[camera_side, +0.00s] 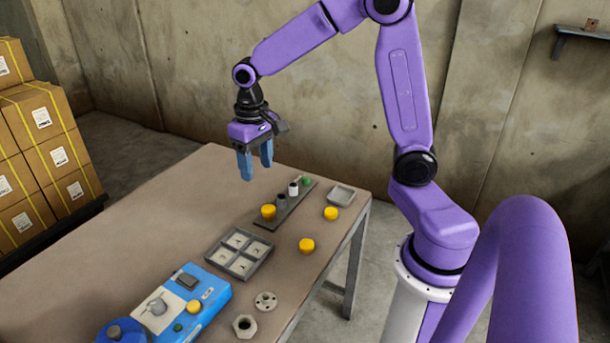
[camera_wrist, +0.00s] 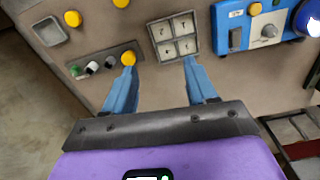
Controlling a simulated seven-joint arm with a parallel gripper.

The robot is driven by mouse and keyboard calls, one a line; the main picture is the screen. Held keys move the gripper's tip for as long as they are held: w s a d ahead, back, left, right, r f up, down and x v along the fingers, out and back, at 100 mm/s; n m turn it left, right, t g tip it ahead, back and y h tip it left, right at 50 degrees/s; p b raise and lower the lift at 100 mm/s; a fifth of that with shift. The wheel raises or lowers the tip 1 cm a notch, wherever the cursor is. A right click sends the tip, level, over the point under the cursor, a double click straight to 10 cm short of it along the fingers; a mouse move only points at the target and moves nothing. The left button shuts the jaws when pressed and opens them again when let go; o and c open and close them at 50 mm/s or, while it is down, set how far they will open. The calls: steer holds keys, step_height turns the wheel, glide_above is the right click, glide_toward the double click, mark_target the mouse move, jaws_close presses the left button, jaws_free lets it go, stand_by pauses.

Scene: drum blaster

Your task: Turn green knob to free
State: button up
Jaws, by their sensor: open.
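A blue unit (camera_side: 212,284) lies at the table's near left, with a pale panel, a grey knob (camera_side: 157,307) and a yellow button (camera_side: 193,306). A small green spot, perhaps a knob (camera_side: 178,327), shows beside them; its setting is too small to read. The grey knob also shows in the wrist view (camera_wrist: 268,30), at the top right. Another small green piece (camera_side: 305,181) stands at the far end of a dark rack; it is at the left in the wrist view (camera_wrist: 75,70). My gripper (camera_side: 257,172) is open and empty above the table, away from the blue unit.
The dark rack (camera_side: 271,221) also holds white, dark and yellow pieces. A four-compartment tray (camera_side: 228,266), a small empty tray (camera_side: 341,194), yellow caps (camera_side: 331,213), a grey nut (camera_side: 245,326) and a flange (camera_side: 266,301) lie around. The table's left side is clear.

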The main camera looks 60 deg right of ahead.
steer(key=w+d+f+m, duration=0.1)
steer(key=w+d+m, duration=0.35)
steer(key=d, duration=0.25)
steer(key=m, duration=1.1)
glide_above(305, 177)
step_height(305, 177, down, 8)
steer(key=shift+n+g, duration=0.25)
steer(key=shift+g, duration=0.05)
step_height(305, 177, down, 17)
steer(key=shift+r, duration=0.1)
steer(key=c, duration=1.1)
